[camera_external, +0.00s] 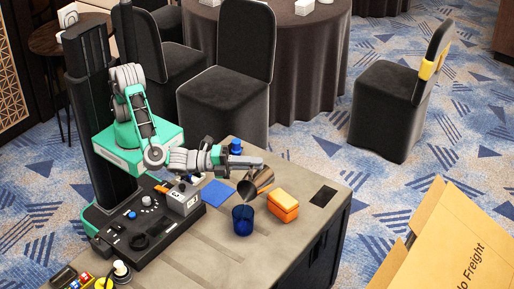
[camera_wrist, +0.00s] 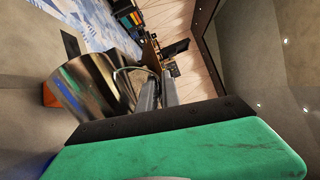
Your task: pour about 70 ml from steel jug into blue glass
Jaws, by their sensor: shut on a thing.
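The steel jug (camera_external: 258,181) is held tilted above the table, its mouth low and toward the blue glass. It also shows in the wrist view (camera_wrist: 95,85), lying at a slant. My gripper (camera_external: 250,162) is shut on the jug on its handle side; the fingers show beside the jug in the wrist view (camera_wrist: 158,92). The blue glass (camera_external: 243,221) stands upright on the table, just below and slightly left of the jug's lip. I cannot make out a stream or the liquid level in the glass.
An orange box (camera_external: 283,205) stands close right of the glass. A blue mat (camera_external: 217,193) lies to the left, with a blue-topped object (camera_external: 236,147) behind my gripper. A black control panel (camera_external: 140,222) fills the table's left side. The front tabletop (camera_external: 215,260) is mostly clear.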

